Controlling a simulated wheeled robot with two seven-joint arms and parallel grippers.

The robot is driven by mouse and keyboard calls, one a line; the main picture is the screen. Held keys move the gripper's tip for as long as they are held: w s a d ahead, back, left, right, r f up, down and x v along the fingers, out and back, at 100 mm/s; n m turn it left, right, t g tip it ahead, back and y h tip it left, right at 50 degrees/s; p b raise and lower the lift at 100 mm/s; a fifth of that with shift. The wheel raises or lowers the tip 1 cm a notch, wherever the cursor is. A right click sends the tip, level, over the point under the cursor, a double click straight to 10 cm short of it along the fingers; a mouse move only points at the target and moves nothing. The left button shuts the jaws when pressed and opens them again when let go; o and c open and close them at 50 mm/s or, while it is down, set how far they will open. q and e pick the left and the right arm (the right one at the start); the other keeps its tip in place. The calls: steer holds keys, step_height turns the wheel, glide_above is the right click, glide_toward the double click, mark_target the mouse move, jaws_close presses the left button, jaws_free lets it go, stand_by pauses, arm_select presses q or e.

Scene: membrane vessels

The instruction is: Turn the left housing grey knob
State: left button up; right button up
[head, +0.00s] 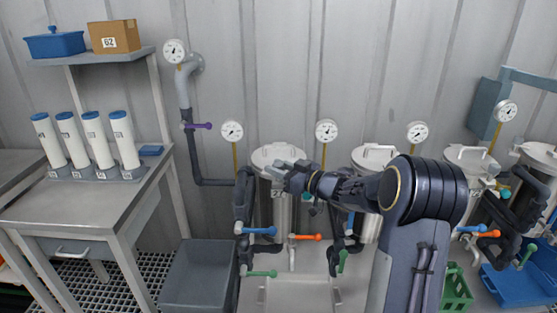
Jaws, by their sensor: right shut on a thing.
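The left housing (280,220) is a steel vessel with a round lid (277,152), standing left of centre against the wall. My right gripper (285,171) reaches in from the right and is at the front of this housing, just below the lid. Its jaws are shut on the grey knob, which is mostly hidden behind the fingers. I cannot tell how far the knob is turned. My left gripper is not in view.
A second vessel (373,158) stands to the right, partly behind my right arm. A blue lever (260,231), an orange lever (308,237) and a green lever (262,274) sit below the housing. A workbench (60,210) with white cartridges stands at left.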

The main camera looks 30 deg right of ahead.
steer(key=shift+y, duration=0.3)
steer(key=shift+n, duration=0.3)
steer(key=o, duration=0.9)
steer(key=shift+o, duration=0.2)
steer(key=v, duration=0.7)
steer(key=shift+s+d, duration=0.25)
steer(key=shift+s, duration=0.05)
steer(key=shift+r, duration=0.15)
